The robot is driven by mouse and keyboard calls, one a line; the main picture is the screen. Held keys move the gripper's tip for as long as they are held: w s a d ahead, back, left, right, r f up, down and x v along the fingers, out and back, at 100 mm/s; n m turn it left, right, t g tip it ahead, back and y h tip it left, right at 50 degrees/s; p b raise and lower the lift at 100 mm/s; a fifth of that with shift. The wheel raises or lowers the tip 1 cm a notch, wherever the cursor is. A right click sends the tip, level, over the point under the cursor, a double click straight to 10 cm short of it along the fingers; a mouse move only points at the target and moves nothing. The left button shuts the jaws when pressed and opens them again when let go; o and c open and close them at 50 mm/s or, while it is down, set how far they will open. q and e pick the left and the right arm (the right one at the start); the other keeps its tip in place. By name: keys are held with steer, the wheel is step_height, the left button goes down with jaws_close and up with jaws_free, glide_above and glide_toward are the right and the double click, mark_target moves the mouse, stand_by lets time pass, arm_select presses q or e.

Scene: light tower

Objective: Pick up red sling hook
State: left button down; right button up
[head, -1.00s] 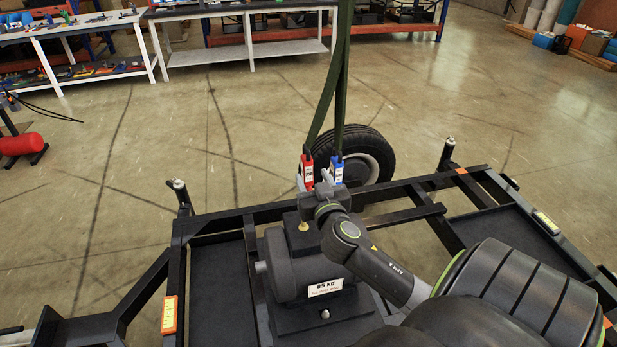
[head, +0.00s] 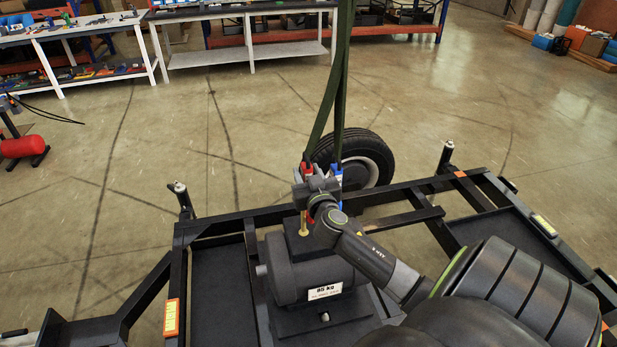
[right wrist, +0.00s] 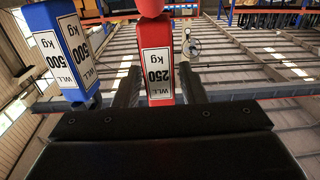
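The red sling hook (head: 307,168) hangs from a green strap (head: 328,105) above the black frame, and my right gripper and wrist hide its lower part in the head view. In the right wrist view the red hook (right wrist: 158,62), labelled 250 kg, stands between the two fingers of my right gripper (right wrist: 160,88). The fingers are apart, one on each side of it, and I see no firm contact. A blue hook (head: 337,174) hangs just to the right; the wrist view shows it (right wrist: 68,50) left of the fingers, labelled 500 kg. My left gripper is not in view.

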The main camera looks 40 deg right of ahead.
steer(key=c, duration=0.7)
steer(key=shift+w+r, duration=0.1)
jaws_close()
steer(key=shift+r, duration=0.15)
